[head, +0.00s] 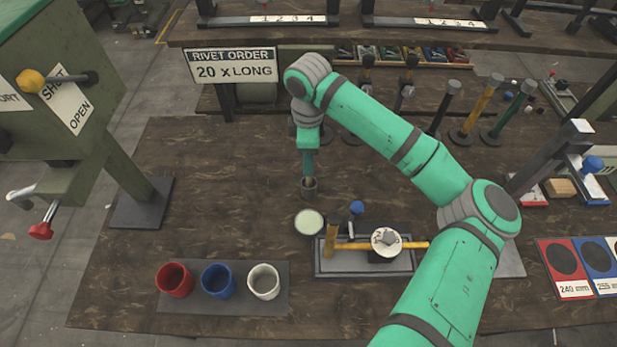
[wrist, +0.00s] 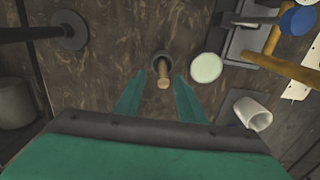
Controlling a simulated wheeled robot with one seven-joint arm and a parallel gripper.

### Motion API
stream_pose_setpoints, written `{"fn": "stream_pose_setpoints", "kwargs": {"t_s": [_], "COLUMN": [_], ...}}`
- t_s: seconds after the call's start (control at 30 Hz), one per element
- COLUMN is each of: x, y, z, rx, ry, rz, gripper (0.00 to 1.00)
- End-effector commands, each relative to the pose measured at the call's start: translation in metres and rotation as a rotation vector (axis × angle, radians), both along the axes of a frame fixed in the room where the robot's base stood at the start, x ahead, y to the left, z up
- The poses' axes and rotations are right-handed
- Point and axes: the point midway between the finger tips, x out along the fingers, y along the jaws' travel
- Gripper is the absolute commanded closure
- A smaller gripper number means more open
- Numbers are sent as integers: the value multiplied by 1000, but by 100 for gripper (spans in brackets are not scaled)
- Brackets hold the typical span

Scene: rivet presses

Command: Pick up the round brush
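The round brush (head: 308,188) appears to be the small dark upright piece directly below my gripper in the head view. In the wrist view its light wooden handle (wrist: 163,82) points up toward the camera, with a dark round part (wrist: 162,62) at its lower end. I cannot tell whether that dark part is bristles or a holder. My gripper (head: 309,172) points down over it. In the wrist view the two green fingers (wrist: 158,92) are apart, with the handle's top between their tips. I see no finger closed on it.
A pale green round dish (head: 309,222) stands close by. A grey tray (head: 325,267) with a yellow-handled tool lies to the front right. Red (head: 174,280), blue (head: 218,281) and white (head: 264,282) cups stand front left. Several upright posts (head: 447,108) stand at the back. The table's left middle is clear.

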Motion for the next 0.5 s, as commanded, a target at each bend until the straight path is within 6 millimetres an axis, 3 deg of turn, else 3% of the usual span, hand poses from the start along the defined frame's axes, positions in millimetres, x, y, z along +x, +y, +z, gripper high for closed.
{"fn": "stream_pose_setpoints", "kwargs": {"t_s": [0.3, 0.5], "x": [-5, -5], "y": [-2, -1], "z": [-40, -51], "rx": [-1, -1], "ry": [2, 1], "rz": [0, 1], "gripper": [64, 64]}}
